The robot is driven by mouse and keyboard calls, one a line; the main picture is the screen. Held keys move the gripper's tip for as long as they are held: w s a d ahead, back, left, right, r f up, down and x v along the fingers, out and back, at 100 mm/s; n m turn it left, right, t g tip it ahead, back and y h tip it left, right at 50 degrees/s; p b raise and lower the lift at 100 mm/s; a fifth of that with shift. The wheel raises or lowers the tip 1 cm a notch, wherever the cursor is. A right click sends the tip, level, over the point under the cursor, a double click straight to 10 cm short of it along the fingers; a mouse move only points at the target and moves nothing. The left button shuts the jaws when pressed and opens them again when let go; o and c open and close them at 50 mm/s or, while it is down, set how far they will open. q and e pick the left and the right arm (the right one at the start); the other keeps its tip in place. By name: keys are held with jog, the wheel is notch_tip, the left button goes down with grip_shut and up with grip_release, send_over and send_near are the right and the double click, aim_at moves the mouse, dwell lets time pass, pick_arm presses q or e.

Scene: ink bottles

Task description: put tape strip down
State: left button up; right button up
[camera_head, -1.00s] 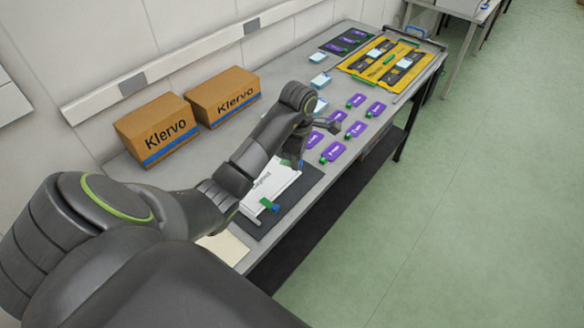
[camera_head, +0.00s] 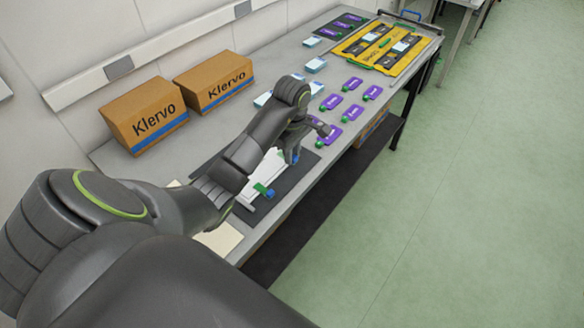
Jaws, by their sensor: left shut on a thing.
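My left gripper (camera_head: 291,158) points down over the far part of a dark mat (camera_head: 289,181) on the table, close to a white block-like item (camera_head: 264,171). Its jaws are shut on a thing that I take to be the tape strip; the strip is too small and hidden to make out. The white item lies on the mat, partly covered by my left arm. It has a green and blue part (camera_head: 264,190) at its near end. I cannot tell whether the gripper touches the white item. My right gripper is not in view.
Several purple cards with green-capped bottles (camera_head: 351,112) lie beyond the gripper. A yellow tray (camera_head: 360,52) stands at the far end. Two Klervo cartons (camera_head: 145,118) stand by the wall. A cream sheet (camera_head: 220,239) lies near the table's front.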

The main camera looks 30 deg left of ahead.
aim_at(292, 173)
pick_arm(q)
notch_tip(292, 173, down, 4)
jog(key=shift+f+p, duration=0.2)
jog(key=shift+p, duration=0.1)
jog(key=shift+f, duration=0.2)
jog(key=o, duration=0.7)
